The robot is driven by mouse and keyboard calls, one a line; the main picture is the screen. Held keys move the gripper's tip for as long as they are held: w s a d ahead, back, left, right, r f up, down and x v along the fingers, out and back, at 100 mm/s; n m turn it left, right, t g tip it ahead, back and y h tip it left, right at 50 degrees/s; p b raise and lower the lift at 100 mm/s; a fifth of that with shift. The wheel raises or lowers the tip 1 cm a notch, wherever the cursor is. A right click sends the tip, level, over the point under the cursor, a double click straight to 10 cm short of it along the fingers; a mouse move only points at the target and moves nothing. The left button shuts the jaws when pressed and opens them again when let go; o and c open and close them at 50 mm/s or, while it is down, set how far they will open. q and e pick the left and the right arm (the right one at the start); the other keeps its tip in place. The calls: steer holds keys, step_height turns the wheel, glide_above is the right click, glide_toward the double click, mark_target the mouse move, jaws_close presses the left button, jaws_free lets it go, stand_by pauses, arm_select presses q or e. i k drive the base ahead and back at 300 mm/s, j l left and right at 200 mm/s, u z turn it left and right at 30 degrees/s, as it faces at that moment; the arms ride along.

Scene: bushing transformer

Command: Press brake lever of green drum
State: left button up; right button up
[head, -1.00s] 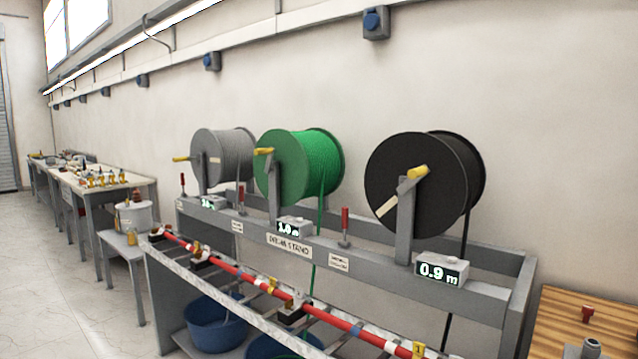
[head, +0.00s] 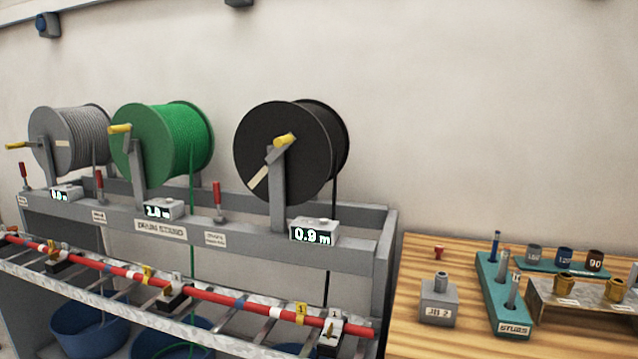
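The green drum (head: 165,142) hangs on the drum stand (head: 360,240), between the grey and black drums, with a yellow crank handle at its left and a green line running down from it. Red-handled levers stand upright on the stand's rail. One lever (head: 99,186) is left of the green drum's support and another (head: 217,200) is to its right. Which one brakes the green drum I cannot tell for sure; the small labels are unreadable. A meter display (head: 163,209) sits below the green drum. Neither of my grippers is in view.
The grey drum (head: 72,140) with a third lever (head: 24,174) is at left. The black drum (head: 290,150) is at right, with a 0.9 m display (head: 314,231). A red rod (head: 215,297) runs along the front. A wooden table (head: 412,285) with parts stands at right.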

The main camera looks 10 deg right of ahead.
mark_target(102, 201)
steer(key=i+j+z, duration=0.1)
steer(key=i+j, duration=0.2)
steer(key=i+j+z, duration=0.1)
steer(key=i+j, duration=0.15)
steer(key=i+j+z, duration=0.1)
steer(key=i+j, duration=0.15)
steer(key=j, duration=0.2)
steer(key=i+j+z, duration=0.25)
steer(key=i+j, duration=0.2)
steer(key=j, duration=0.3)
steer(key=i+j+z, duration=0.1)
steer(key=j, duration=0.3)
steer(key=i+j+z, duration=0.1)
steer(key=i+j, duration=0.2)
steer(key=j, duration=0.15)
steer(key=i+j+z, duration=0.1)
steer(key=j, duration=0.35)
steer(key=i, duration=0.05)
